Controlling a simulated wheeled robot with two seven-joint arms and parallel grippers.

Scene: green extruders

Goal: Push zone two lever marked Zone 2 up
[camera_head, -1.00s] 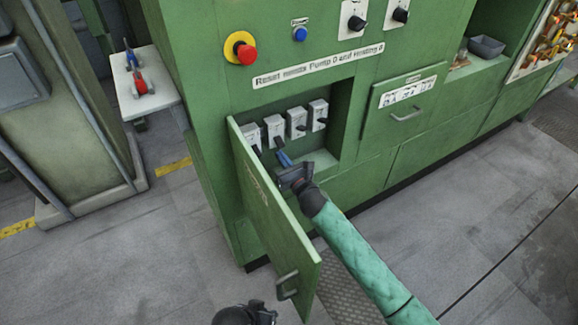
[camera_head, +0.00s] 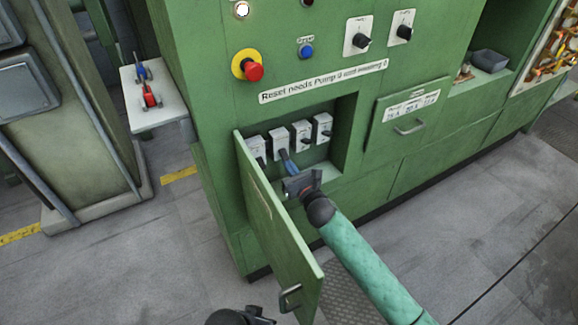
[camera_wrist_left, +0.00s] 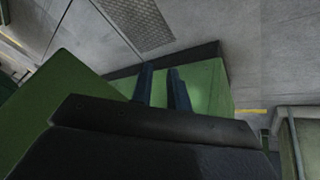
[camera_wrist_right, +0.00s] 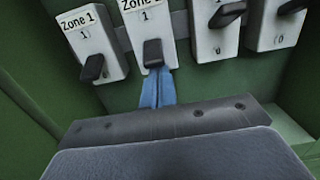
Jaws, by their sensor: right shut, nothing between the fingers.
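Several white switch boxes with black levers sit in a recess of the green cabinet. The Zone 2 switch, second from the left, shows in the head view (camera_head: 279,140) and right wrist view (camera_wrist_right: 146,28); its label's number is cut off. Its black lever (camera_wrist_right: 153,53) points down. My right gripper (camera_head: 288,163) is shut and empty, its blue fingertips (camera_wrist_right: 158,88) just under that lever; I cannot tell if they touch. The Zone 1 lever (camera_wrist_right: 93,67) also points down. My left gripper (camera_wrist_left: 162,75) is open and empty, low near the cabinet door.
The open green door (camera_head: 275,225) with a handle (camera_head: 290,297) stands left of my right arm. A red emergency button (camera_head: 251,68) and blue button (camera_head: 306,50) sit above the recess. A closed drawer (camera_head: 408,115) is to the right. Open grey floor lies at the right.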

